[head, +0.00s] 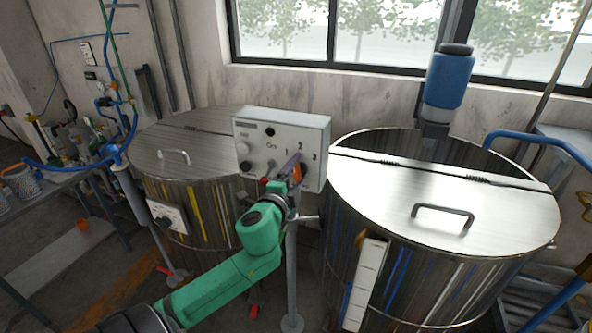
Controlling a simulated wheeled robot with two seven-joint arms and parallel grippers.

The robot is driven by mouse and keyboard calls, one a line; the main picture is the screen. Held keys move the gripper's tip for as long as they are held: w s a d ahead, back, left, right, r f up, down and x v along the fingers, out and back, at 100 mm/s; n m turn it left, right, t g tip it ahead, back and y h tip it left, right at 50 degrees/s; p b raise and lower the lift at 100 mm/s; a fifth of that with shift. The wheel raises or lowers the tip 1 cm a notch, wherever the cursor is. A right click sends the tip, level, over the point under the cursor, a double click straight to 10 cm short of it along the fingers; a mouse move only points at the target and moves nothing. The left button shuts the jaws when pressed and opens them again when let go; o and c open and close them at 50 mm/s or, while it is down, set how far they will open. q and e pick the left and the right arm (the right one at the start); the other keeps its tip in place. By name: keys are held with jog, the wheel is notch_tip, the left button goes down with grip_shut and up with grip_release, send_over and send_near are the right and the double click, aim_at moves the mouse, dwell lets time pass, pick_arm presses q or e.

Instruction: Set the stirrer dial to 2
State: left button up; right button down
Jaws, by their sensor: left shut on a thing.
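The control box (318,128) is light grey and stands on a post between two steel tanks. Its stirrer dial (297,173) shows as a small orange-red part at the lower right of the panel, under the printed numbers 1, 2 and 3. My left gripper (292,168), on the green arm, is at the panel, shut on the dial. The fingers hide most of the dial, so I cannot tell which number it points to. My right gripper is not in view.
A lidded steel tank (175,155) stands behind at left. A larger tank (405,195) with a blue motor (449,78) stands at right, close to the box. A cluttered bench (60,168) is at far left. Black and light knobs sit on the panel's left side.

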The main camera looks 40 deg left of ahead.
pick_arm(q)
jog(key=shift+f+m, duration=0.1)
jog(key=shift+m, duration=0.5)
jog(key=o, duration=1.3)
jog(key=shift+s, duration=0.1)
jog(key=v, duration=1.4)
jog(key=shift+s, duration=0.2)
